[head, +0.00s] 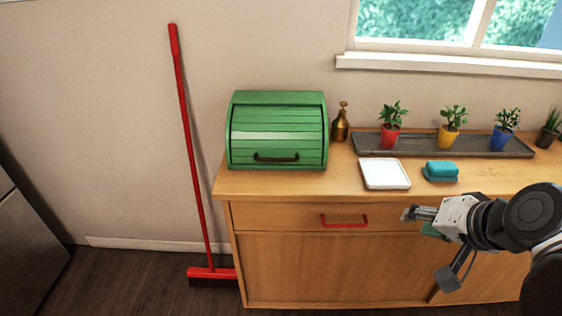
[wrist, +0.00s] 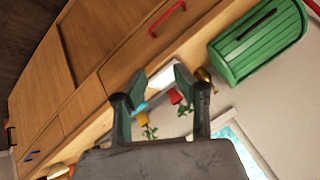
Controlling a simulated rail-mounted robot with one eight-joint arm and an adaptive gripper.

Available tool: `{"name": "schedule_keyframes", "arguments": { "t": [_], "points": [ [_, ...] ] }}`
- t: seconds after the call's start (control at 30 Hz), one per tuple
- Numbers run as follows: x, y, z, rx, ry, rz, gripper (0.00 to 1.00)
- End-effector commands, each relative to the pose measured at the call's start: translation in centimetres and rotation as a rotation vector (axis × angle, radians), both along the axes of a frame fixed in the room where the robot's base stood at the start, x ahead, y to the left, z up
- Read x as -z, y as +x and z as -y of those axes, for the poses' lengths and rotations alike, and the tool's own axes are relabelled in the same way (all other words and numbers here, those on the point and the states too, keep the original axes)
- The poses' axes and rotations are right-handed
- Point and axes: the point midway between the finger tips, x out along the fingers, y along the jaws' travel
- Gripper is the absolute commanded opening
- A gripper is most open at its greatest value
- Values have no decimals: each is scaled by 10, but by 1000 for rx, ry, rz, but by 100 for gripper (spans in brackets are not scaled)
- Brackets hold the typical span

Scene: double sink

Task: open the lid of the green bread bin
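The green bread bin (head: 277,131) stands at the left end of the wooden counter in the head view, with its slatted curved lid closed. A dark handle (head: 276,158) runs across the lower front of the lid. In the wrist view the bin (wrist: 258,46) is at the upper right, with its dark handle (wrist: 257,24) visible. My gripper (head: 408,214) is in front of the counter, to the right of and lower than the bin, well apart from it. In the wrist view my gripper's two fingers (wrist: 160,88) are spread with nothing held between them.
A white tray (head: 385,174), a teal sponge-like block (head: 441,171) and a brass bottle (head: 341,122) are on the counter. Several potted plants stand on a dark tray (head: 370,146) behind. A red drawer handle (head: 344,221) sticks out below. A red broom (head: 192,150) leans left of the bin.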

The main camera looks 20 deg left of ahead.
Motion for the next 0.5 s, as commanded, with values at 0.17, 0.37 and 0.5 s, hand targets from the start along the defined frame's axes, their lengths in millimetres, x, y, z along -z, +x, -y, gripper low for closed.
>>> {"name": "schedule_keyframes", "arguments": {
  "t": [0.17,0.37,0.5],
  "points": [
    [10,32,-49,-11,197,-25,28],
    [18,62,-101,-21,418,-67,28],
    [26,81,-136,-27,572,-104,28]
  ]
}}
